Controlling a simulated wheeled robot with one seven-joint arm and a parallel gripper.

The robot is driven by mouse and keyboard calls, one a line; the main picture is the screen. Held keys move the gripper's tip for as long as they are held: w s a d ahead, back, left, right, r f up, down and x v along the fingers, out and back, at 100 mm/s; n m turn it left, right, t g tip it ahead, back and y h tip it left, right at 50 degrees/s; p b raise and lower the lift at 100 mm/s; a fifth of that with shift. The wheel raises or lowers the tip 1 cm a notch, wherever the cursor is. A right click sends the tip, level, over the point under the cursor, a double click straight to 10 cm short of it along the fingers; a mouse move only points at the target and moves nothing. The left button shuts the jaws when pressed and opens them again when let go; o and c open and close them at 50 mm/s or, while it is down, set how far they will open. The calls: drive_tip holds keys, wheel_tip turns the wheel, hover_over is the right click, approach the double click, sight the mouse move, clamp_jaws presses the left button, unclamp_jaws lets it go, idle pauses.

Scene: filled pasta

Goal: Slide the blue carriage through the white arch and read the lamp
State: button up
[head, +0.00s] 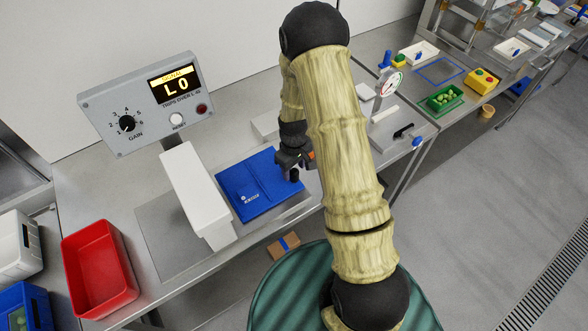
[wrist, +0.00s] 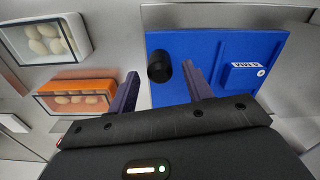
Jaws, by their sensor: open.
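The blue carriage (head: 262,186) lies flat on a metal plate, just right of the white arch (head: 197,192) in the head view. It also shows in the wrist view (wrist: 215,75), with a black knob (wrist: 159,67) near one edge. My gripper (head: 293,163) is over the carriage's right end, at the knob. In the wrist view my gripper (wrist: 160,72) is open, with the knob between or just beyond its fingertips; contact is not visible. The grey instrument (head: 150,103) behind the arch reads "LO". Its small red lamp (head: 202,109) looks dark red.
A red bin (head: 98,268) stands left of the arch. A dial gauge (head: 385,90) stands on the bench beyond my arm. The wrist view shows an orange container (wrist: 75,97) and a white container (wrist: 42,45) holding round pale items. My arm hides part of the bench.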

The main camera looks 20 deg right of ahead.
drive_tip(key=shift+f, duration=1.2)
clamp_jaws()
drive_tip(key=shift+a, duration=0.1)
